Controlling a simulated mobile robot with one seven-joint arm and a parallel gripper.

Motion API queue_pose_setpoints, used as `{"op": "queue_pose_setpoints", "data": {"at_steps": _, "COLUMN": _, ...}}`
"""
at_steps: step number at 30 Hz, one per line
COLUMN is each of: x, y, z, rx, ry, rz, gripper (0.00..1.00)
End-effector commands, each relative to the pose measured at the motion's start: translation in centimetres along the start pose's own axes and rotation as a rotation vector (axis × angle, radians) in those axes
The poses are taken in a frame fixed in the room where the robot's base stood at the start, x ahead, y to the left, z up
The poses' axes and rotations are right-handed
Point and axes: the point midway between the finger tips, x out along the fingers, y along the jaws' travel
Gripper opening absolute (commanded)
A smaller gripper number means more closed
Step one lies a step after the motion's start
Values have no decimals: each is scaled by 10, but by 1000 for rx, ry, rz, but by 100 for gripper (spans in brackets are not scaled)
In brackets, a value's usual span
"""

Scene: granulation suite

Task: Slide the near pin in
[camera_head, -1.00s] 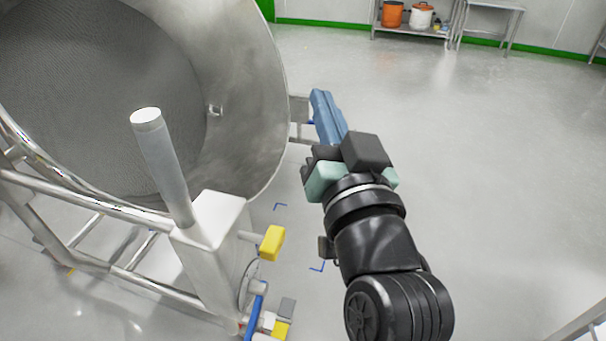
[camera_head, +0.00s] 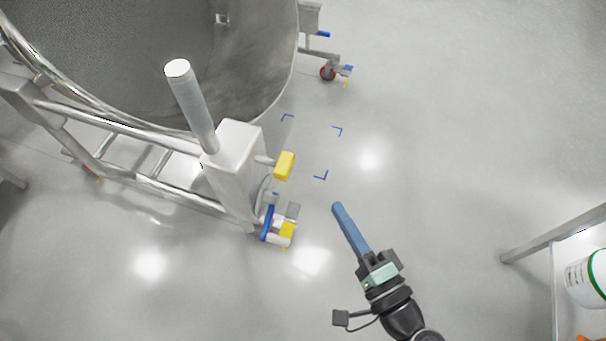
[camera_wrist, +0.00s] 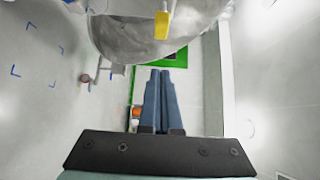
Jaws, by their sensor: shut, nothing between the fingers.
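The near pin (camera_head: 284,165) shows as a yellow handle on a short metal shaft. It sticks out to the right from the white post (camera_head: 233,160) beside the large steel bowl (camera_head: 150,70). A stretch of bare shaft shows between handle and post. My gripper (camera_head: 337,208) is shut and empty, its blue fingers together, to the right of the pin and apart from it. In the wrist view, a yellow handle (camera_wrist: 162,25) shows at the top, beyond and above my fingertips (camera_wrist: 165,72). It looks like the same pin.
A caster with a blue lever (camera_head: 268,220) and yellow pedal (camera_head: 287,232) stands below the post. A metal table (camera_head: 545,240) with a white tub (camera_head: 588,278) is at the right. The floor between is clear.

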Motion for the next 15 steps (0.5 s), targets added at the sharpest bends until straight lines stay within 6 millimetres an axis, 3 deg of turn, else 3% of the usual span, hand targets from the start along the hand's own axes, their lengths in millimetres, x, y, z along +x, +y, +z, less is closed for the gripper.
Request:
{"op": "queue_pose_setpoints", "data": {"at_steps": 9, "x": 70, "y": 0, "z": 1, "rx": -3, "ry": -4, "rz": 0, "gripper": 0}}
{"op": "queue_pose_setpoints", "data": {"at_steps": 15, "x": 89, "y": 0, "z": 22, "rx": -1, "ry": -2, "rz": 1, "gripper": 0}}
